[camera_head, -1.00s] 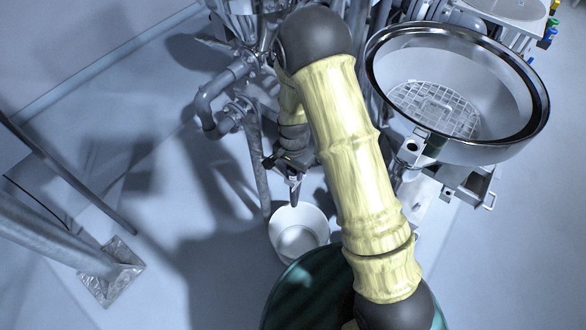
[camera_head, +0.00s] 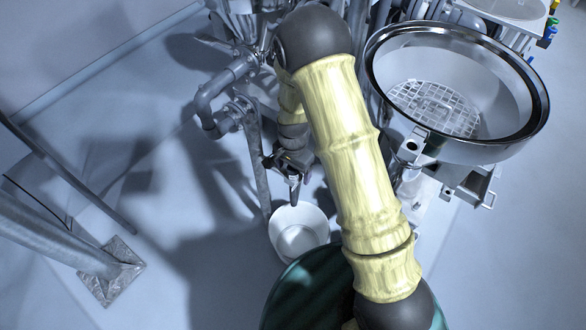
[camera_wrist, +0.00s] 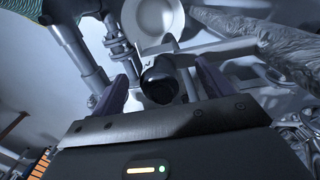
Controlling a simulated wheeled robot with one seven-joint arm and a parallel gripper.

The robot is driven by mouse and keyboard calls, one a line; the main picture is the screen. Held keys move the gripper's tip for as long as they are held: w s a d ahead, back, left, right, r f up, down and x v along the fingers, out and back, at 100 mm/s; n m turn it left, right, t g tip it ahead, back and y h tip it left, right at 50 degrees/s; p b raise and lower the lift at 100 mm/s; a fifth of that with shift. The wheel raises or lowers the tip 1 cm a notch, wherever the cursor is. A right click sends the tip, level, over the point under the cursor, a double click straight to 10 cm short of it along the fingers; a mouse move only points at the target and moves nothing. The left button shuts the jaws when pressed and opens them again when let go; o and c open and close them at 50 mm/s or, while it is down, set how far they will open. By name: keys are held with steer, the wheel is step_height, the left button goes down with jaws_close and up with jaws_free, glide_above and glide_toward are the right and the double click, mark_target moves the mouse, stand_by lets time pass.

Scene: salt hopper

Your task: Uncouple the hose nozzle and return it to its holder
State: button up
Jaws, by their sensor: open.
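My gripper (camera_head: 291,172) is beside the pipework, above and behind a white bucket, partly hidden by my arm. In the wrist view my gripper (camera_wrist: 163,88) is open. A short dark cylinder with a round black end (camera_wrist: 160,80) shows between its two fingers, with gaps on both sides. It may be the hose nozzle, but I cannot tell for sure. I cannot tell whether it is coupled to anything. The nozzle's holder cannot be made out in either view.
The white bucket (camera_head: 298,241) stands on the floor below my gripper. Vertical and bent grey pipes (camera_head: 215,100) stand close to its left. A large steel hopper bowl with a grid (camera_head: 455,150) is at the right. The floor at the left is mostly clear.

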steer(key=shift+r+p, duration=2.6)
steer(key=shift+r, duration=0.4)
steer(key=shift+r, duration=0.1)
step_height(320, 180, up, 17)
steer(key=p, duration=0.1)
steer(key=shift+p, duration=0.35)
steer(key=shift+r, duration=0.1)
